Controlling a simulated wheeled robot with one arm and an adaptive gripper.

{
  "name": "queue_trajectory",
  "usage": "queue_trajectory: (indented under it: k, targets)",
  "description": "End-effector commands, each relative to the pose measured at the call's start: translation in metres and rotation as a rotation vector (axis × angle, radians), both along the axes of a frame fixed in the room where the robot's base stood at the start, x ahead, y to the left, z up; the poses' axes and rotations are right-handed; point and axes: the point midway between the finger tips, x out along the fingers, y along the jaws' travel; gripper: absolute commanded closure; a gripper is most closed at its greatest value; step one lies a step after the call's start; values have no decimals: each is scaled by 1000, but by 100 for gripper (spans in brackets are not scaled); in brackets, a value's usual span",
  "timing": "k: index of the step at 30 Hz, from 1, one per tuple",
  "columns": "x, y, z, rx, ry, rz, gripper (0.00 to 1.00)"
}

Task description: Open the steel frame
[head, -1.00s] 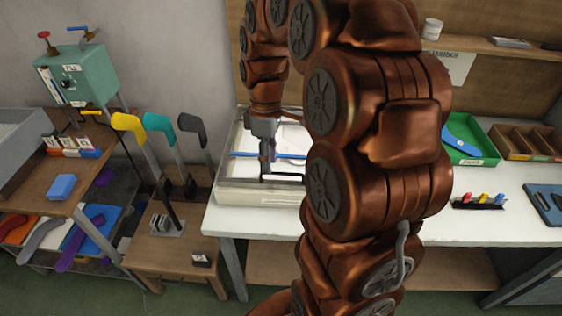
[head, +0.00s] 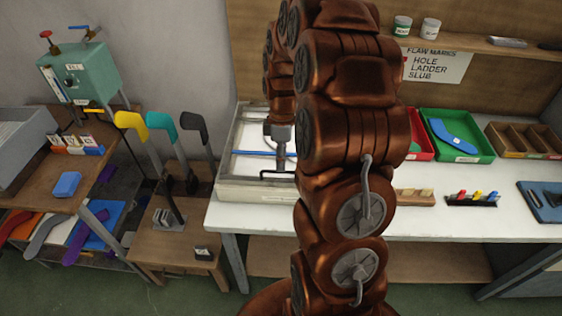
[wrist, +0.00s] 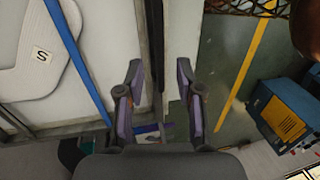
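The steel frame (head: 228,168) is a shallow light-grey box on the left end of the white workbench. A blue bar (head: 252,153) crosses it, and it holds a white board marked S (wrist: 40,55), seen in the wrist view. A dark bar (wrist: 154,45) runs along the frame's front edge. In the head view my gripper (head: 279,150) is over the frame's right part, mostly hidden by my arm. In the wrist view my gripper (wrist: 160,105) is open, its two fingers apart on either side of the front edge line. No grip on the bar shows.
Green (head: 485,146) and red (head: 424,154) trays and a wooden divided box (head: 525,141) stand at the right of the bench. Paddle-shaped yellow, teal and dark forms (head: 162,121) stand on a low table at left. Floor lies beyond the bench's front edge.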

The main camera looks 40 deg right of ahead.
Motion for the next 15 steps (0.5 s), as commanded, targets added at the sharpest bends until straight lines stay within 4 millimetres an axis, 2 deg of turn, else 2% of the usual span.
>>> queue_trajectory:
  k: [6,15]
  targets:
    - [-4,3,-17,3,4,-1,64]
    - [-3,3,-22,1,0,-1,64]
